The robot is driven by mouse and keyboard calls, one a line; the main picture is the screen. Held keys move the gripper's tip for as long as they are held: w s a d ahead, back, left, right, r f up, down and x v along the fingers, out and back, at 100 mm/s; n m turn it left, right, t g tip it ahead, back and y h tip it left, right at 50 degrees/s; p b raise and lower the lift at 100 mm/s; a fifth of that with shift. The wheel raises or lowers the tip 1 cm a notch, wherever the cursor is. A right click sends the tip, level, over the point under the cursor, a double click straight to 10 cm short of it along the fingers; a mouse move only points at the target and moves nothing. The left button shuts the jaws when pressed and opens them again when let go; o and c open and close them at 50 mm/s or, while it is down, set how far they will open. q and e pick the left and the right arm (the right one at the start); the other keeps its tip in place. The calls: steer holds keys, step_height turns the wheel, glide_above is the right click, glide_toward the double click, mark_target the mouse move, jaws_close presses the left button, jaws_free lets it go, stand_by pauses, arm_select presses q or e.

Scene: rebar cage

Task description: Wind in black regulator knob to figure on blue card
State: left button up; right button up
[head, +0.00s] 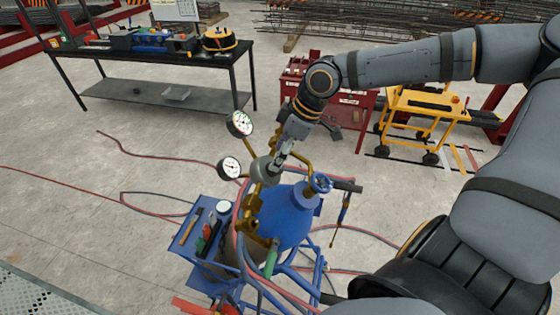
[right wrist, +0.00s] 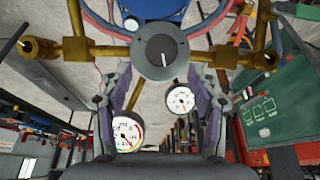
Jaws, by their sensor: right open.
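The black regulator knob (right wrist: 161,50) faces the right wrist camera, set in a round grey body with a white pointer mark on its face. Brass fittings run out to both sides. My right gripper (right wrist: 162,76) is open, with one finger on each side below the knob; I cannot tell whether they touch it. In the head view the right gripper (head: 284,152) is just above the grey regulator body (head: 264,170), and the knob is hidden. Two white dial gauges (head: 239,123) (head: 229,168) stand left of it. I cannot make out a blue card. My left gripper is out of view.
A blue cylinder (head: 286,218) with a blue handwheel (head: 320,184) stands in a blue cart with a tool tray (head: 188,240). Hoses (head: 160,157) lie on the floor. A workbench (head: 150,54), red cabinet (head: 355,108) and yellow cart (head: 425,105) stand behind.

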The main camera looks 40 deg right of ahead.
step_height(320, 180, up, 6)
steer(key=shift+r, duration=0.2)
